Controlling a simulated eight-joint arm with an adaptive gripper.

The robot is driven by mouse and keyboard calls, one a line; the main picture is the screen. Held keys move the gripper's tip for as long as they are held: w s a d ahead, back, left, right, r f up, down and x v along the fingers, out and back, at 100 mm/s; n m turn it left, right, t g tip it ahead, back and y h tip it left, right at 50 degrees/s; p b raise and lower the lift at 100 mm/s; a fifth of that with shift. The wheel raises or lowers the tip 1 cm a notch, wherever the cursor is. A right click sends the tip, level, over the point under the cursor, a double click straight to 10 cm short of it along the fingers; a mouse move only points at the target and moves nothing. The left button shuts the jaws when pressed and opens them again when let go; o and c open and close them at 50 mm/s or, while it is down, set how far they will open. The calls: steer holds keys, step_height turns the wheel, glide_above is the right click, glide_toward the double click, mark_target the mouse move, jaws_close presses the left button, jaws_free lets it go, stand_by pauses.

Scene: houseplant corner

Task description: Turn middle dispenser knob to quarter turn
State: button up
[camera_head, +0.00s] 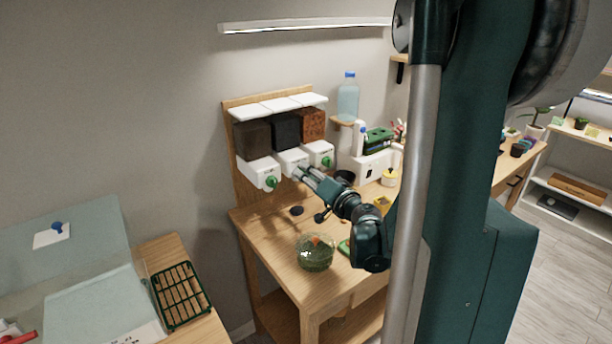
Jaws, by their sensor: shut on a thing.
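A dispenser with three white units hangs on a wooden backboard (244,190) above the bench. The middle dispenser (289,157) has a dark fill above its white base. My gripper (301,174) is at the front of this middle unit, with its fingers shut on the middle knob. The fingers hide the knob, so I cannot tell how far it is turned. The left green knob (271,182) and the right green knob (326,161) show on either side, apart from my gripper.
A round glass bowl with green contents (315,254) stands on the bench below my arm. A water bottle (348,97) stands on a small shelf at right. A white device (371,165) and a yellow-topped jar (390,178) stand at the back right. A slatted green tray (180,296) is at lower left.

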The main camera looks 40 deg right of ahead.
steer(key=m, duration=0.5)
steer(key=shift+d, duration=0.1)
steer(key=m+y, duration=0.1)
steer(key=m, duration=0.3)
steer(key=shift+f+m+b, duration=0.1)
steer(key=shift+m+b, duration=0.2)
steer(key=o, duration=0.9)
steer(key=shift+s, duration=0.1)
steer(key=shift+s+r, duration=0.15)
steer(key=shift+s, duration=1.8)
steer(key=shift+s+r, duration=0.15)
steer(key=shift+s, duration=1.8)
steer(key=shift+s+r, duration=0.15)
steer(key=shift+s, duration=1.8)
